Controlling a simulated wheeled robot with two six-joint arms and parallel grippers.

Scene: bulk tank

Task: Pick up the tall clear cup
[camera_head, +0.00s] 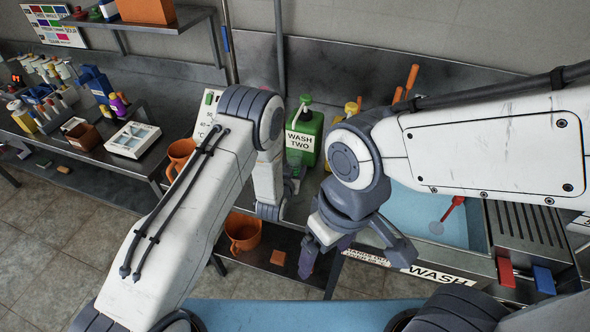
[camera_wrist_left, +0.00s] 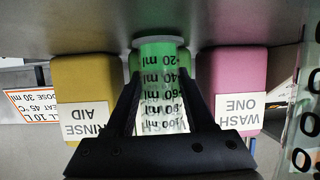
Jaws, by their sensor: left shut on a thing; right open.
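The tall clear cup (camera_wrist_left: 161,70), narrow and marked in ml, stands between the fingers of my left gripper (camera_wrist_left: 160,88) in the left wrist view, which shows the scene upside down. The fingers are shut on its sides. The green behind it shows through its wall. In the head view, my left arm hides most of the cup and the left fingertips, near the green WASH TWO bottle (camera_head: 304,135). My right gripper (camera_head: 352,254) is open and empty in front of the sink.
Yellow RINSE AID (camera_wrist_left: 83,95) and pink WASH ONE (camera_wrist_left: 232,80) containers flank the cup. Another clear graduated vessel (camera_wrist_left: 304,130) is cut off at the right edge. An orange jug (camera_head: 180,156) stands on the bench; the blue sink (camera_head: 425,217) is at right. An orange bucket (camera_head: 243,232) is below.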

